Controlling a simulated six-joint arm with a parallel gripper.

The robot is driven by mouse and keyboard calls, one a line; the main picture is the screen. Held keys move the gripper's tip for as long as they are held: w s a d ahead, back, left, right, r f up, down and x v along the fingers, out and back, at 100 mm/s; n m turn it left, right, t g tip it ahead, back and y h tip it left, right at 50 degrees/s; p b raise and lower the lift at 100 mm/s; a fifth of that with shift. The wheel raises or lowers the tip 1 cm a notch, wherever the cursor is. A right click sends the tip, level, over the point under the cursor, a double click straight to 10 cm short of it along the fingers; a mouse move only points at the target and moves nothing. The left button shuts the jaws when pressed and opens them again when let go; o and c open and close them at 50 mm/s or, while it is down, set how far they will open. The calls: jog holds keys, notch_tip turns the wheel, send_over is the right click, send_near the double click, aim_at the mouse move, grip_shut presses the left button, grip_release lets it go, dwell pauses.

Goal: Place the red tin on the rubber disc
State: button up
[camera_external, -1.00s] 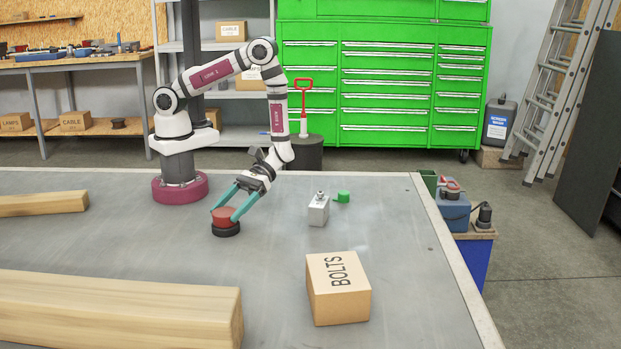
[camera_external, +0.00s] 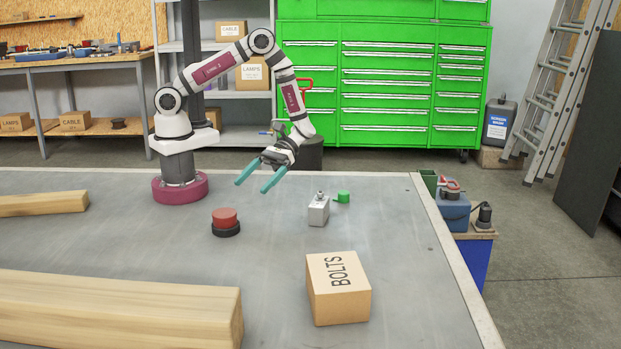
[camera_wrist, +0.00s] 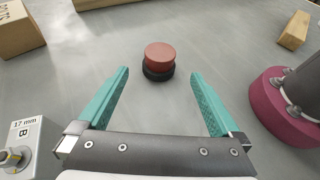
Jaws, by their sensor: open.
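The red tin (camera_external: 225,215) stands upright on top of the black rubber disc (camera_external: 227,230) on the grey table. In the wrist view the red tin (camera_wrist: 160,53) also sits on the rubber disc (camera_wrist: 158,73), a little off its centre, and part of the disc's top shows beside it. My gripper (camera_external: 251,187) is open and empty, above the table and up and to the right of the tin, apart from it. In the wrist view the open teal fingers of my gripper (camera_wrist: 160,82) have clear space between them, with the tin beyond their tips.
A cardboard BOLTS box (camera_external: 338,288) stands at the front right. A grey block-like part (camera_external: 318,210) and a green piece (camera_external: 342,197) stand right of my gripper. Wooden beams (camera_external: 120,305) lie at the front left and left (camera_external: 40,204). The table around the disc is clear.

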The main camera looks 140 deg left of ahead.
jog(key=s+d+r+m+g+y, duration=0.1)
jog(key=s+d+r+m+y, duration=0.1)
jog(key=s+r+m+y, duration=0.5)
jog(key=s+d+r+m+g+y, duration=0.1)
jog(key=s+d+r+m+y, duration=0.2)
jog(key=m, duration=1.5)
jog(key=s+r+y, duration=0.4)
jog(key=r+y, duration=0.1)
jog(key=shift+d+m+g, duration=0.35)
jog(key=shift+m+g, duration=0.05)
